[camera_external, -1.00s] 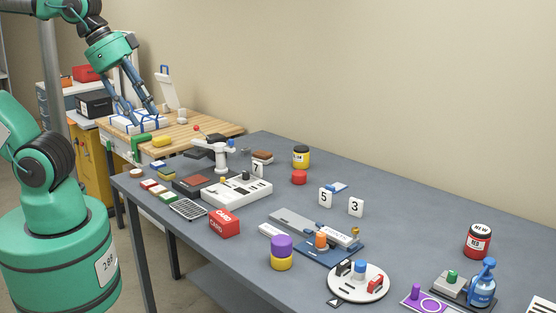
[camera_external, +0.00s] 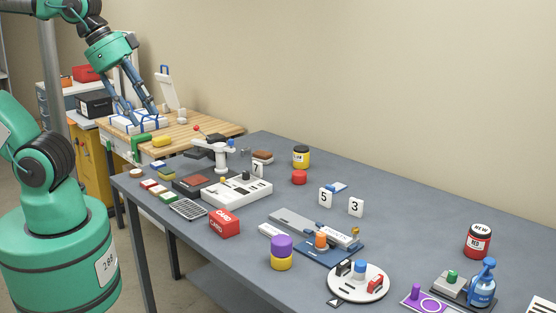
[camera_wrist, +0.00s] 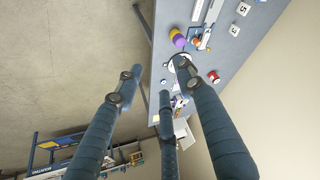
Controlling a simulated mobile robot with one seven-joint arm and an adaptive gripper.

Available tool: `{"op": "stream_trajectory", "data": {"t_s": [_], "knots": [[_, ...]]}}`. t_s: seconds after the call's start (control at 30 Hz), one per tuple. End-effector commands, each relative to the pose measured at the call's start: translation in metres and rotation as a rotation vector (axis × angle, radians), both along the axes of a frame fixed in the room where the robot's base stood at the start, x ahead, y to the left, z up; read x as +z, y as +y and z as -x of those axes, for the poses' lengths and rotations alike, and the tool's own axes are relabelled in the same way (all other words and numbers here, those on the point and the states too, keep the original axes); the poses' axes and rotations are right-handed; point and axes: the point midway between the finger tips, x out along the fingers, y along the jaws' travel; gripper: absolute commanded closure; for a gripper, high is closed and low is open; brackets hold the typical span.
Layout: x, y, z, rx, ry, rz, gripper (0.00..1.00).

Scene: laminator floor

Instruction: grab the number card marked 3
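The number card marked 3 (camera_external: 356,207) is a small white upright block with a black digit, standing on the grey table right of the card marked 5 (camera_external: 325,198). In the wrist view the card marked 3 (camera_wrist: 234,30) shows small near the top right, just below the card marked 5 (camera_wrist: 243,8).
A card marked 7 (camera_external: 258,170) stands farther left. A blue mat with a stamp (camera_external: 321,240), a yellow-and-purple stack (camera_external: 281,252) and a round white tray (camera_external: 345,290) lie in front. A red jar (camera_external: 478,241) stands right. The table behind card 3 is clear.

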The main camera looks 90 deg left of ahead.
Motion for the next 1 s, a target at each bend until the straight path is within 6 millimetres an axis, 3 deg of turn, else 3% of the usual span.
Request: {"op": "stream_trajectory", "data": {"t_s": [0.07, 0.57, 0.77, 1.0], "knots": [[0.000, 0.000, 0.000, 0.000, 0.000, 0.000, 0.58], [0.006, 0.002, -0.009, -0.007, 0.007, -0.007, 0.58], [0.021, 0.006, -0.035, -0.030, 0.029, -0.025, 0.58], [0.042, 0.017, -0.084, -0.074, 0.067, -0.058, 0.58]]}}
